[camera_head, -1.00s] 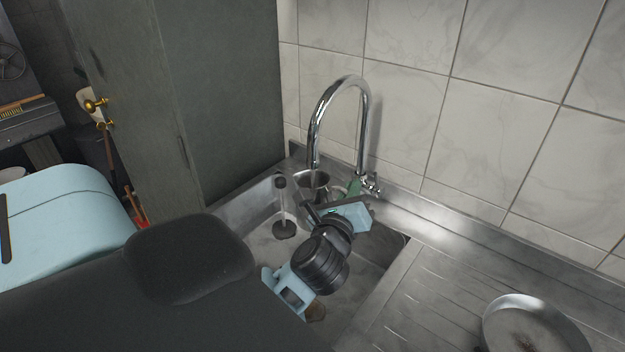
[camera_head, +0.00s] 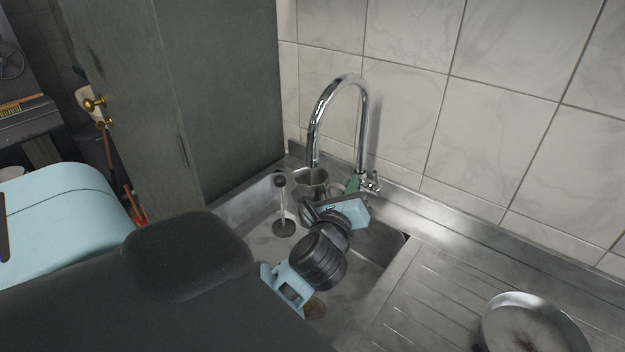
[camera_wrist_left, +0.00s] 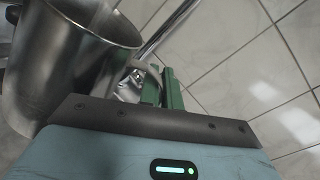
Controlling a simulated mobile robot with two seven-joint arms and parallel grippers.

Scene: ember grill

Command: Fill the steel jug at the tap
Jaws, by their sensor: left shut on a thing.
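The steel jug (camera_head: 312,180) is in the sink's back corner, its open rim close under the spout of the chrome tap (camera_head: 345,84). No water stream can be made out. My left gripper (camera_head: 318,208) reaches over the basin and is shut on the jug at its near side; the grip point itself is mostly hidden. In the left wrist view the jug (camera_wrist_left: 62,62) fills the upper left, tilted in the picture, with the tap (camera_wrist_left: 135,82) behind it. The tap's lever (camera_head: 371,182) stands right of the gripper. My right gripper is out of view.
The steel sink (camera_head: 382,244) has a ribbed drainboard (camera_head: 425,290) on its right, with a pan (camera_head: 525,325) on it. A thin rod with dark ends (camera_head: 282,205) stands left of the jug. A tall cabinet (camera_head: 225,95) borders the left.

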